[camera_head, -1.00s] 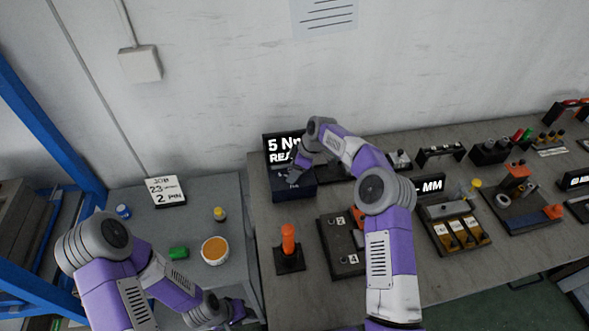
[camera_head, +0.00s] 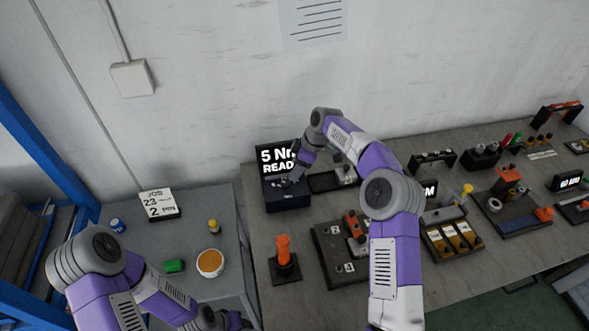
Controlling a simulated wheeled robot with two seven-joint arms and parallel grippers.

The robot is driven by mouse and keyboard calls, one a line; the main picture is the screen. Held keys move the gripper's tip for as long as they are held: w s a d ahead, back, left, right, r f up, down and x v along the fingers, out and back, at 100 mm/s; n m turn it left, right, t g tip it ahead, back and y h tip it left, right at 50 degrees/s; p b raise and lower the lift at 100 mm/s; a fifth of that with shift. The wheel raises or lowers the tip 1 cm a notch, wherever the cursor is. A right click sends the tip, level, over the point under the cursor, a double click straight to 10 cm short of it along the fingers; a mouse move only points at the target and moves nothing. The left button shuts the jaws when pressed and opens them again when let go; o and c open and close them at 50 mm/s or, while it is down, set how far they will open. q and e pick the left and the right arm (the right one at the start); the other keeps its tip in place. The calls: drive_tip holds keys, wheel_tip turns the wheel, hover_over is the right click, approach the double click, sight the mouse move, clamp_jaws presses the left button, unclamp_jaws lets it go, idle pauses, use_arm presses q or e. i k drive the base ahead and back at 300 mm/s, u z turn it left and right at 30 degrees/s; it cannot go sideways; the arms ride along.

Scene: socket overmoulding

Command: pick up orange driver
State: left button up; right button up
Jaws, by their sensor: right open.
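The orange driver (camera_head: 283,248) stands upright, handle up, in a black stand (camera_head: 285,270) near the left end of the workbench. My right gripper (camera_head: 293,179) is open and sits beyond the driver, at the front of the black display box reading "5 Nm READY" (camera_head: 283,163). It is clearly apart from the driver; its fingertips are small and hard to make out. My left gripper (camera_head: 232,320) is low at the bottom edge, partly cut off, left of the driver's stand. Its jaws cannot be read.
Right of the driver is a black numbered fixture (camera_head: 332,262) with an orange-red part (camera_head: 352,224). My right arm passes over the bench there.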

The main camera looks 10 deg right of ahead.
sight(282, 241)
drive_tip(key=k, duration=1.5)
